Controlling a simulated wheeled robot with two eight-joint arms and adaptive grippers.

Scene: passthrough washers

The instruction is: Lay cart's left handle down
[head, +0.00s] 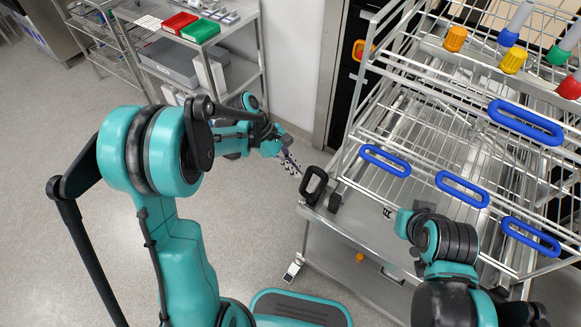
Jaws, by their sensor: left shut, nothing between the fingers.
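The cart (345,240) is a steel frame standing at the right. Its left handle (314,186) is a black loop at the cart's near-left corner; it stands up from the steel top. A small black block (335,203) sits just right of it. My left gripper (292,164) is shut and empty, just to the upper left of the handle, with its fingertips near the loop. I cannot tell whether they touch it.
A wire rack with blue handles (462,189) rests on the cart. Yellow (512,60), blue, green and red capped items stand on its upper level. A shelf with a red bin (179,23) and a green bin (201,31) stands at the back left. The floor at left is clear.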

